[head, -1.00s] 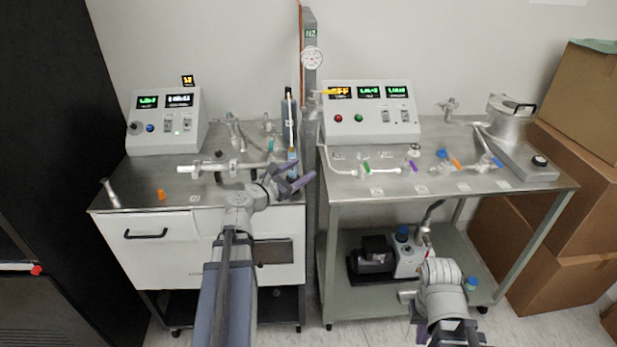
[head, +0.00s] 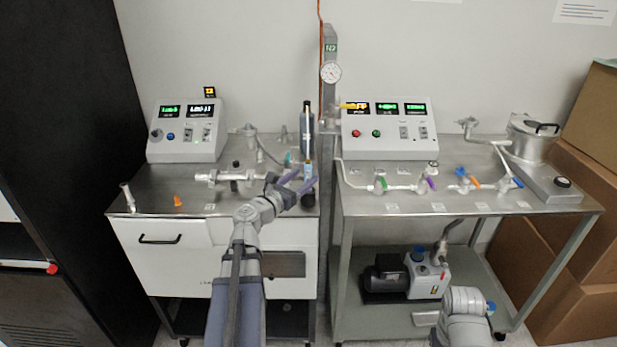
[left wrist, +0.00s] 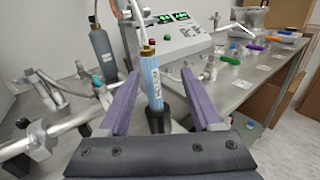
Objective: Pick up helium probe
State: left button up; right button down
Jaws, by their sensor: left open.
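The helium probe looks to be the slim blue tube with a white label and a brass-coloured top (left wrist: 151,82), standing upright in a black holder (left wrist: 158,120) in the left wrist view. In the head view the probe (head: 308,168) is small, at the right end of the left cart. My left gripper (head: 302,184) is open in front of it. In the left wrist view its two purple fingers (left wrist: 157,84) appear on either side of the probe, with a gap on both sides. Whether the probe is between the fingertips in depth is unclear. My right gripper is not visible.
A dark gas bottle (head: 306,130) stands behind the probe. A metal pipe assembly (head: 232,177) lies left of my gripper. A grey post (head: 329,100) with a gauge rises between the carts. The right cart (head: 400,205) carries a control box and coloured valves.

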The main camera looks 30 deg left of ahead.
pick_arm(q)
jog(key=shift+w+a+f, duration=0.1)
jog(key=shift+w+a, duration=0.1)
jog(key=shift+a, duration=0.35)
jog(key=w, duration=0.8)
jog(key=shift+s, duration=0.15)
grip_shut()
dwell(0.4)
